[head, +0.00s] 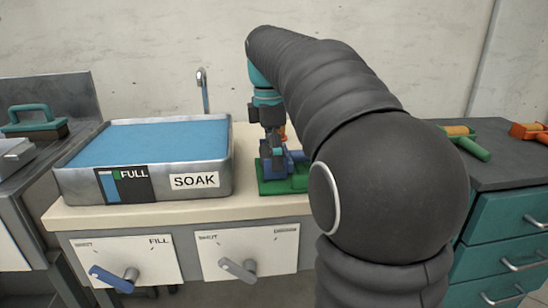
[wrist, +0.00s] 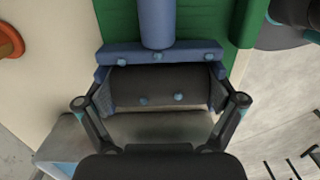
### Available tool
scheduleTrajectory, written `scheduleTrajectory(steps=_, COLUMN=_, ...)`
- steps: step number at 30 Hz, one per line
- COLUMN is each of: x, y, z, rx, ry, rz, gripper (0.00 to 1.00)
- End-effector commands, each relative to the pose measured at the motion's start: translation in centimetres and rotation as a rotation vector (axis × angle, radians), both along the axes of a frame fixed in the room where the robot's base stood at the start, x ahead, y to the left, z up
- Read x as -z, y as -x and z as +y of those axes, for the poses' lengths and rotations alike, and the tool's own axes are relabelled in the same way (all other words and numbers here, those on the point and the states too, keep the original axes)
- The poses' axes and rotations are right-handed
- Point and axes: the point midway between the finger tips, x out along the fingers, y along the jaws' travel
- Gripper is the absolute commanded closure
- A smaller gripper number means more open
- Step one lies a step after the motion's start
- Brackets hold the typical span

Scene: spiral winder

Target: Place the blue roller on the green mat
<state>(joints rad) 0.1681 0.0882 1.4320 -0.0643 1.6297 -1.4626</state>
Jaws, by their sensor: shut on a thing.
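The blue roller (head: 275,164) is at the green mat (head: 268,190), on the counter right of the soak tray. In the wrist view, the roller's blue handle and crossbar (wrist: 160,52) lie across the top, with a dark cylinder below the bar. The green mat (wrist: 195,18) shows behind the handle. My gripper (wrist: 162,86) has a finger on each side of the roller's frame and is shut on it. In the head view my gripper (head: 271,140) points down over the mat. My arm hides the mat's right side. I cannot tell whether the roller touches the mat.
A metal tray of blue liquid marked SOAK (head: 194,181) stands close left of the mat, with a tap (head: 204,90) behind. Two valve handles (head: 112,278) are on the counter front. Green and orange rollers (head: 470,148) lie on the dark cabinet at right.

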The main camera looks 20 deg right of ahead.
Motion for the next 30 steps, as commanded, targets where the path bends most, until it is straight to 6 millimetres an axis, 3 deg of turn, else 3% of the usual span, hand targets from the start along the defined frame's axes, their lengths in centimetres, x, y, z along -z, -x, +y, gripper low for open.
scheduleTrajectory(steps=14, x=0.8, y=0.0, z=0.0, rx=0.0, ry=0.0, rz=-0.001, gripper=0.51)
scheduleTrajectory(steps=15, x=0.8, y=0.0, z=0.0, rx=0.0, ry=0.0, rz=0.0, gripper=0.04)
scheduleTrajectory(steps=16, x=0.8, y=0.0, z=0.0, rx=0.0, ry=0.0, rz=0.0, gripper=0.0)
scheduleTrajectory(steps=26, x=0.7, y=0.0, z=0.0, rx=0.0, ry=0.0, rz=0.0, gripper=0.0)
scheduleTrajectory(steps=30, x=-0.2, y=0.0, z=0.0, rx=0.0, ry=0.001, rz=-0.002, gripper=0.0)
